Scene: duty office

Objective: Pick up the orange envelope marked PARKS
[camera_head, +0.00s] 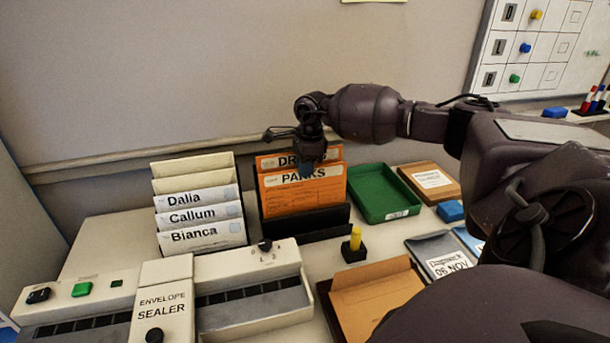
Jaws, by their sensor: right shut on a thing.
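The orange envelope marked PARKS (304,196) stands upright in a black rack (318,222), in front of another orange envelope (270,161) whose label is partly covered by my gripper. My right gripper (307,169) reaches in from the right and points down at the top edge of the PARKS envelope. It is shut on that envelope near the middle of its top edge. The envelope's lower part is hidden behind the rack's front. My left gripper is not in view.
White envelopes (203,237) marked Dalla, Callum and Bianca stand to the left. The envelope sealer (250,290) is in front. A green tray (385,190) is right of the rack. A small black block with a yellow peg (355,238) and an orange-brown folder (375,300) lie nearer.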

